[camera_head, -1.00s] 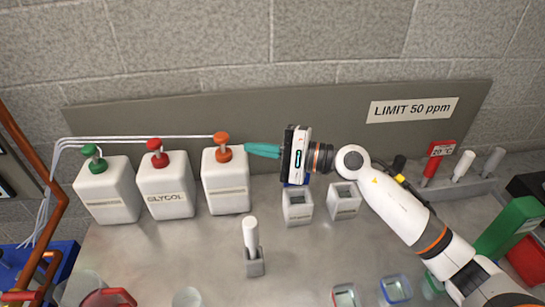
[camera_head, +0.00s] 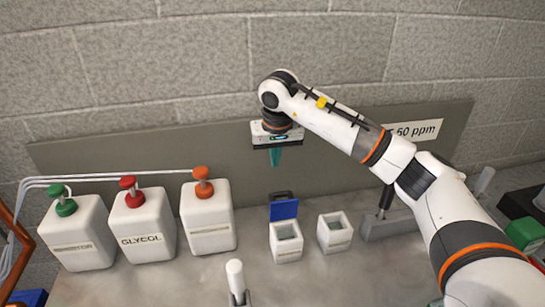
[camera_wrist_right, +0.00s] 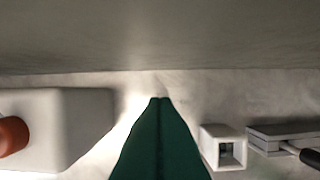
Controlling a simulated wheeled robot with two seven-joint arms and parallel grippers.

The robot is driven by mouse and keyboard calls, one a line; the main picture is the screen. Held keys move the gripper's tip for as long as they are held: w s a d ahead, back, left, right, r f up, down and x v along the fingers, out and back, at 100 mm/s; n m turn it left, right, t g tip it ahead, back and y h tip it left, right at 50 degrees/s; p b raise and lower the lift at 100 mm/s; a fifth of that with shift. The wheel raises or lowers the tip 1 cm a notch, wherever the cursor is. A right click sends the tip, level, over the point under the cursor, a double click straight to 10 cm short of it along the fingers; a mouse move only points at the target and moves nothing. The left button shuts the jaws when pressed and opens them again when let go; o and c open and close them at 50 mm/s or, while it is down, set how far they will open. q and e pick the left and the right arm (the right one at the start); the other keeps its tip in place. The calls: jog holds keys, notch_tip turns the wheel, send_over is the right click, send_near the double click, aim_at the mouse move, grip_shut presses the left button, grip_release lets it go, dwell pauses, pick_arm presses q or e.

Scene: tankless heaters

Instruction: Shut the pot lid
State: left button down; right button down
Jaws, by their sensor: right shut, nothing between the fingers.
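A small white pot (camera_head: 286,246) stands on the grey bench with its blue lid (camera_head: 284,209) hinged up at the back edge, so its opening shows. My right gripper (camera_head: 275,164) points down with its teal fingers shut and empty. It appears above and behind the raised lid, near the grey back board, with a visible gap to the lid. In the right wrist view the closed fingers (camera_wrist_right: 160,101) fill the lower middle, and no blue lid shows there. My left gripper is out of view.
A second white pot (camera_head: 334,232) without a lid stands just right. White jugs with orange (camera_head: 208,216), red (camera_head: 142,222) and green (camera_head: 76,233) caps stand left. A white-handled tool in a holder (camera_head: 237,283) stands in front. The back board (camera_head: 110,160) closes off the rear.

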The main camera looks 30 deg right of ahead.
aim_at(282, 203)
notch_tip(282, 203, down, 6)
jog(key=s+p, duration=0.2)
jog(key=p, duration=0.1)
jog(key=shift+s+a+f, duration=0.2)
jog(key=shift+a, duration=0.15)
jog(key=shift+d, duration=0.1)
